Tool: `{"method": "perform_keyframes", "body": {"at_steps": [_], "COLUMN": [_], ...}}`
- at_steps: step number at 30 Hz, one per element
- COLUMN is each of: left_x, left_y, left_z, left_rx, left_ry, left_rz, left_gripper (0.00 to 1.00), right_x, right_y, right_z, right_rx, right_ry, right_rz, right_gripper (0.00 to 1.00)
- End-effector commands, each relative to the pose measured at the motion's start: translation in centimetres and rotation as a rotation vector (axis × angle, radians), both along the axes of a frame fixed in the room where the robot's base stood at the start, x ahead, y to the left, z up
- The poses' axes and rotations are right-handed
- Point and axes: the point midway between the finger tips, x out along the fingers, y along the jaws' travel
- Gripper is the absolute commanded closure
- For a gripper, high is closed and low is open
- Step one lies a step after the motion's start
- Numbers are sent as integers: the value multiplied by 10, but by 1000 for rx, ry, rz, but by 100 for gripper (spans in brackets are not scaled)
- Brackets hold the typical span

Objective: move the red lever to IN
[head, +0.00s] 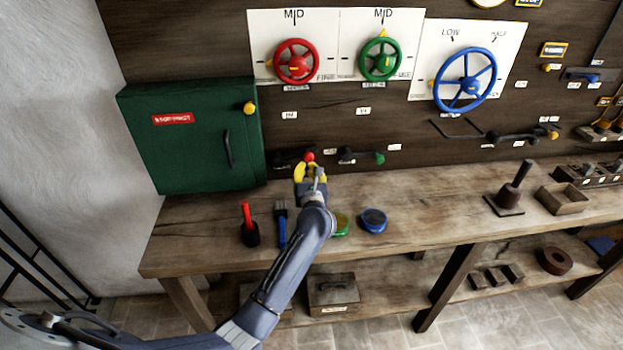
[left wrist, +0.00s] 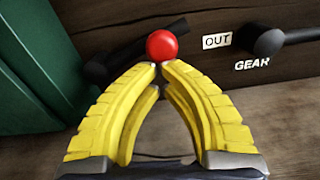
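The red lever (left wrist: 127,50) is a dark bar with a red ball knob (left wrist: 162,45) at its right end, low on the wooden panel. In the head view its red knob (head: 309,156) shows just above my left gripper (head: 310,172). In the left wrist view the yellow fingers of this gripper (left wrist: 160,66) arch together and their tips meet at the lower edge of the knob. The knob is not between the tips; whether they touch it I cannot tell. A label reading OUT (left wrist: 216,41) is right of the knob. No IN label is readable. My right gripper is not in view.
A green cabinet (head: 185,140) stands close left of the lever. A lever with a green knob (head: 379,158) is to its right. The bench (head: 430,190) below carries a red-handled tool (head: 247,218), a blue-handled brush (head: 282,228) and a blue round tin (head: 374,220).

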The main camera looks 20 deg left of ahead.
Motion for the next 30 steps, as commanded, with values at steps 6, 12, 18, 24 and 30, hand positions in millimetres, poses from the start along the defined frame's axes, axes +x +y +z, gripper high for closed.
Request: {"method": "perform_keyframes", "body": {"at_steps": [6,12,18,24,30], "left_x": [-3,-5,-7,-10,-11], "left_y": [8,12,17,21,24], "left_z": [21,37,49,57,61], "left_rx": [-183,-340,-469,-561,-612], "left_ry": [-99,-181,-247,-294,-321], "left_rz": [10,10,10,9,10], "left_gripper": [100,100,100,100,100], "right_x": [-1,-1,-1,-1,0], "right_y": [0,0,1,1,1], "right_z": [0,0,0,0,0], "right_rx": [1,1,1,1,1], "right_ry": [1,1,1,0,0], "right_rz": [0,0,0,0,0], "right_gripper": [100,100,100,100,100]}}
